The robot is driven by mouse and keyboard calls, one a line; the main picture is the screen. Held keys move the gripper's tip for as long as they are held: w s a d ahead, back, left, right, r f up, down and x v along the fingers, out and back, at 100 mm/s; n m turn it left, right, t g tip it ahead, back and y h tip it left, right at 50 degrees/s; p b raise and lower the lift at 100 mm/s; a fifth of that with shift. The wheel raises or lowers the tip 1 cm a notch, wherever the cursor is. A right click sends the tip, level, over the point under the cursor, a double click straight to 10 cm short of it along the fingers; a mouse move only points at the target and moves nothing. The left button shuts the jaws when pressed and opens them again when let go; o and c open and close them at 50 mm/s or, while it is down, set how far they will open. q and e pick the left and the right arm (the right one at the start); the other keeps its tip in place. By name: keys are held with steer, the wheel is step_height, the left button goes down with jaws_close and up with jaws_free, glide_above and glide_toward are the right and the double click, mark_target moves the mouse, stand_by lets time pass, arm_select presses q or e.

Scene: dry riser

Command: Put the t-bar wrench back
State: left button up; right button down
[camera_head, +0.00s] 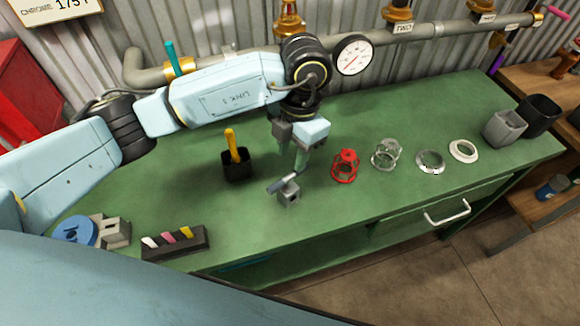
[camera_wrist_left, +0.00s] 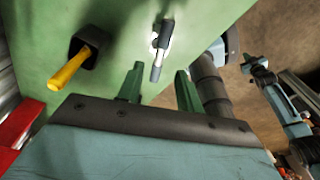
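A short grey-blue bar, which looks like the t-bar wrench's crossbar (camera_head: 281,184), lies across the top of a small grey block (camera_head: 289,196) on the green bench. It also shows in the left wrist view as a dark-ended bar (camera_wrist_left: 157,66). Any shaft below it is hidden. My left gripper (camera_head: 300,165) points down just above and behind the bar. Its two green fingers (camera_wrist_left: 160,85) are apart, with the bar's near end between or just beyond their tips; contact cannot be told. A part of my right arm seems to show at the right of the left wrist view; its fingers are unclear.
A black cup with a yellow handle (camera_head: 231,140) stands left of the block. A marker rack (camera_head: 175,244) lies front left. A pipe with a gauge (camera_head: 352,55) runs behind.

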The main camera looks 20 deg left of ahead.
arm_select(q)
steer(key=shift+w+d+r, duration=0.15)
steer(key=shift+r, duration=1.7)
